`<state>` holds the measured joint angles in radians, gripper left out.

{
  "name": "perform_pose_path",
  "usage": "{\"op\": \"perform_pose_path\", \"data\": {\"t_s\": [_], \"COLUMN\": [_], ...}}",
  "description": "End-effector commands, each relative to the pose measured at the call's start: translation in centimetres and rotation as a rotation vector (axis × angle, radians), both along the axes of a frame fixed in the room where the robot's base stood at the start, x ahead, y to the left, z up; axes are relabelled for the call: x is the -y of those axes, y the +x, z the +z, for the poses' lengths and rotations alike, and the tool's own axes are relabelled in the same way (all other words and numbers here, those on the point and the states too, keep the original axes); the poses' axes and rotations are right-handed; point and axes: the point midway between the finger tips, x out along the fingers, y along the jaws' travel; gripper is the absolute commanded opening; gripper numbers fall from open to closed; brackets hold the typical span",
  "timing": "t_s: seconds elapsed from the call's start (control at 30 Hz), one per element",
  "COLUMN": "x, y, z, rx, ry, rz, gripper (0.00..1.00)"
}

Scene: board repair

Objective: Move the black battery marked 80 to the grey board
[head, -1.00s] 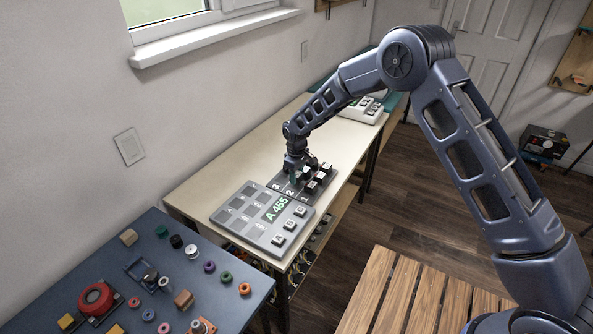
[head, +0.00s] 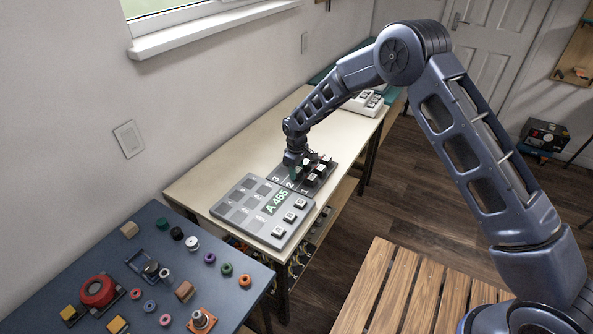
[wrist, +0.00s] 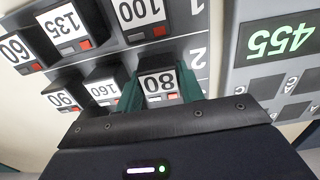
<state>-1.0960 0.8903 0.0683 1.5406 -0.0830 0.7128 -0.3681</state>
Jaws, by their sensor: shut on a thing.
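The black battery marked 80 (wrist: 158,84) shows in the wrist view with its white label facing the camera. My gripper (wrist: 160,95) has its green fingers on both sides of this battery and is shut on it. In the head view my gripper (head: 293,170) is over the near part of the dark battery rack (head: 277,184). The grey board (head: 233,226), with a green display reading A 455, lies right beside the rack. In the wrist view the grey board (wrist: 237,75) is at the right. I cannot tell whether the battery is clear of the rack.
Other batteries in the rack are marked 100 (wrist: 138,12), 135 (wrist: 68,24), 160 (wrist: 103,88), 90 (wrist: 62,97) and 60 (wrist: 17,50). A blue table (head: 165,245) with spools and small parts stands at the front left. A slatted wooden surface (head: 385,290) is at the front.

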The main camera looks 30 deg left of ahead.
Motion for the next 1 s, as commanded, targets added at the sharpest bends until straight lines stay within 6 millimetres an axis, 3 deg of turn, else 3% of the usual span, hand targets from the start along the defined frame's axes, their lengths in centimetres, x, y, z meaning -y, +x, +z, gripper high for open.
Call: {"op": "perform_pose_path", "data": {"t_s": [0.57,0.6,0.7,1.0], "x": [0.0,0.0,0.0,-0.01], "y": [0.01,0.01,0.01,0.01], "z": [-0.71,-0.68,-0.68,-0.57], "rx": [0.0,0.0,0.0,0.0], "ry": [0.0,0.0,0.0,0.0], "rz": [0.0,0.0,0.0,0.0], "gripper": [0.13,0.46,0.63,0.63]}}
